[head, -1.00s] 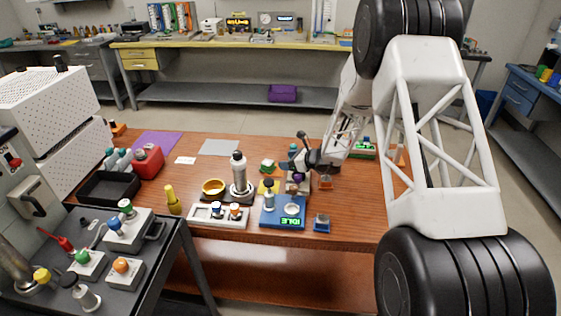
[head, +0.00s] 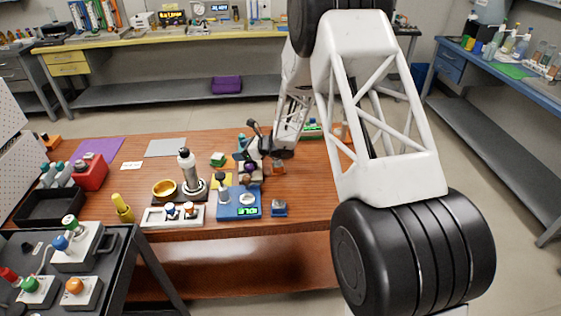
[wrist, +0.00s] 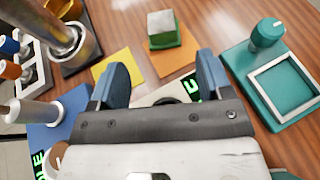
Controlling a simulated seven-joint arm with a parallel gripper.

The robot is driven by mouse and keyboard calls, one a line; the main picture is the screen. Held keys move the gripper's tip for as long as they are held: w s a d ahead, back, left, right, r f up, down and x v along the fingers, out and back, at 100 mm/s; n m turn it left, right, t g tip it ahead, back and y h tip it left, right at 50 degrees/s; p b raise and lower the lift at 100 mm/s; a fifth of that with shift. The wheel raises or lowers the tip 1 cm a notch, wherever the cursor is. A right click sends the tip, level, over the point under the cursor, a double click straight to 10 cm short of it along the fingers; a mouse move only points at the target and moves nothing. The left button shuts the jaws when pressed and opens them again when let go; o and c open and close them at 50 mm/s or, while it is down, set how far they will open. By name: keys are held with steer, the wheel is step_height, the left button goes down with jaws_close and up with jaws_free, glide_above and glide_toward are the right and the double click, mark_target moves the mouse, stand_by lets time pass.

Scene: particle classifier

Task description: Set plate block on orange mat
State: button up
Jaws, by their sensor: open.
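A small block with a grey top and green base, which I take for the plate block (wrist: 163,27), stands ahead of my gripper in the wrist view. The orange mat (wrist: 177,60) is directly in front of it. The green base overlaps the mat's far part in the picture; I cannot tell how much of it rests there.
A yellow mat (wrist: 116,68) lies beside the orange one. A teal device with a square frame (wrist: 285,85) stands at right in the wrist view. A tall metal bottle (head: 188,170) and a blue device (head: 238,200) stand close by. Bare wood (head: 320,190) lies at right.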

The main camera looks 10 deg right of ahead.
steer(key=s+d+r+n+g+h, duration=0.1)
steer(key=s+d+r+n, duration=0.25)
steer(key=s+r, duration=0.5)
steer(key=s+d+r+n+g+h, duration=0.2)
steer(key=s+r+n, duration=0.3)
steer(key=s+r, duration=0.3)
steer(key=s+d+r+n+g+h, duration=0.1)
steer(key=s+d+r+n, duration=0.25)
steer(key=s+r, duration=0.45)
steer(key=s+d+r+n+h, duration=0.2)
steer(key=s+d, duration=0.3)
steer(key=s, duration=0.5)
steer(key=s+d+r+n+t+h, duration=0.1)
steer(key=s+d+n+h, duration=0.2)
steer(key=s, duration=0.8)
steer(key=s+d+r+n+h, duration=0.2)
steer(key=s+d+n, duration=0.3)
steer(key=s, duration=0.6)
steer(key=shift+d+r+t+h, duration=0.35)
steer(key=shift+d+h, duration=0.45)
steer(key=shift+d, duration=0.35)
